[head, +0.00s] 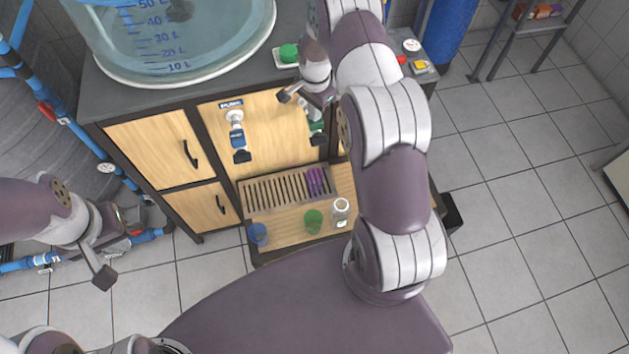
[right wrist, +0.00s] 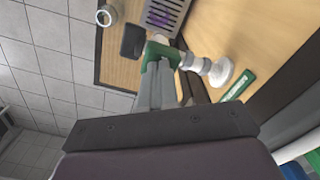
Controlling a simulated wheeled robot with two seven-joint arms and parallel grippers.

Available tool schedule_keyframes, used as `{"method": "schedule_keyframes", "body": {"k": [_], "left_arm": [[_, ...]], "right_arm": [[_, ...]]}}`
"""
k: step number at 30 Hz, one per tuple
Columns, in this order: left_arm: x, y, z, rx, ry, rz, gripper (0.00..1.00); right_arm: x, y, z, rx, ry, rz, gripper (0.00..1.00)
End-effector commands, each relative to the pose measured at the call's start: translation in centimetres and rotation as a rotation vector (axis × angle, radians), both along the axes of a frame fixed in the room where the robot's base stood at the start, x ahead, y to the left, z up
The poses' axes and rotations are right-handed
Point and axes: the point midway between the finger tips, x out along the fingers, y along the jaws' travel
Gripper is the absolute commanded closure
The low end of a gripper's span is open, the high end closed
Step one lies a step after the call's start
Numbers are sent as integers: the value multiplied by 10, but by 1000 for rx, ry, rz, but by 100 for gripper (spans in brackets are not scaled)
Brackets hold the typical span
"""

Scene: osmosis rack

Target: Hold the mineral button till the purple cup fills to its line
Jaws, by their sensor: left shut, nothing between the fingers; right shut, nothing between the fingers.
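The purple cup (head: 315,181) stands on the slotted drip grate, under the green tap; its line and level are too small to read. The green tap (head: 317,127) is on the cabinet front, partly covered by my right arm. In the right wrist view the green tap (right wrist: 161,52) has a black paddle (right wrist: 132,40). My right gripper (right wrist: 158,68) is shut, its tips at the green tap; I cannot tell if they touch. Which part is the mineral button is not readable. My left gripper (head: 104,277) is shut and empty, left of the cabinet.
A blue cup (head: 257,234), a green cup (head: 313,221) and a clear jar (head: 340,212) stand before the drip grate (head: 262,195). A blue-labelled tap (head: 236,118) is left. A water tank (head: 170,40) and a green button (head: 288,53) are on top.

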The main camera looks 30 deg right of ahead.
Motion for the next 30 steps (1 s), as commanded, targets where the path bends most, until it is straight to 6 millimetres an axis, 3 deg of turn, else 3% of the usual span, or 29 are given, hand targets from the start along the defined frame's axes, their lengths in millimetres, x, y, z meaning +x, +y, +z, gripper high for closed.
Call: {"method": "schedule_keyframes", "body": {"k": [30], "left_arm": [[0,0,-6,0,0,0,100]], "right_arm": [[0,0,-8,0,1,0,100]]}}
